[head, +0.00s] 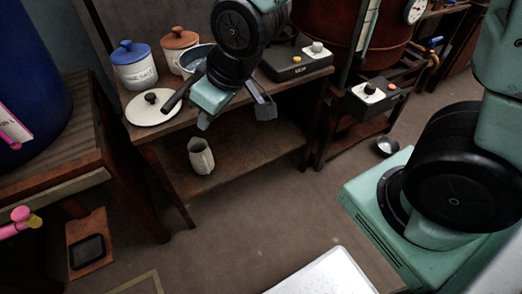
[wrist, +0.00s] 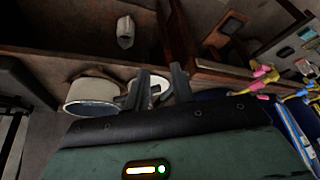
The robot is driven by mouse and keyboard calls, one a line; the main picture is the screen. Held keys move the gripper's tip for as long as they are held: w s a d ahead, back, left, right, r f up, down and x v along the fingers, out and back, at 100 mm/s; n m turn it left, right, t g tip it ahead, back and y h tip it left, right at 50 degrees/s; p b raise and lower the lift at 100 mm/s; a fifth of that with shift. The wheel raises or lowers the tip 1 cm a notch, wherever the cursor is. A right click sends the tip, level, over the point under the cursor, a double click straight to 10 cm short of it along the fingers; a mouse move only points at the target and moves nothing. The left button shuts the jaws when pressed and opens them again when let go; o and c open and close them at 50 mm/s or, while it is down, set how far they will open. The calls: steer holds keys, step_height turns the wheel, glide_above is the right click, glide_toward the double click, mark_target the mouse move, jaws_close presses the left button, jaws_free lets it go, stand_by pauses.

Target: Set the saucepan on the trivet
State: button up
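The saucepan (head: 190,66) is a pale pot with a blue rim on the wooden bench, partly hidden behind my wrist in the head view. A dark bar (head: 177,95), probably its handle, points toward the front left. In the wrist view the saucepan (wrist: 90,92) is left of my fingers. My gripper (head: 235,113) is above the bench's front edge, its fingers apart with nothing seen between them. In the wrist view my gripper (wrist: 158,85) has the pale lid behind its fingers. I cannot make out a trivet for certain.
A cream lid with black knob (head: 153,108), a blue-lidded jar (head: 133,66) and an orange-lidded jar (head: 179,45) stand on the bench. A control box (head: 296,64) is at its right. A jug (head: 200,156) is on the lower shelf.

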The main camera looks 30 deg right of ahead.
steer(key=s+d+r+g+h, duration=0.1)
steer(key=s+g, duration=0.1)
steer(key=s, duration=0.5)
steer(key=s+d+r+n+g+h, duration=0.1)
steer(key=s+g, duration=0.1)
steer(key=s, duration=0.6)
steer(key=shift+s+r, duration=0.2)
steer(key=shift+r, duration=0.05)
steer(key=shift+r, duration=0.1)
step_height(320, 180, up, 11)
steer(key=p, duration=1.1)
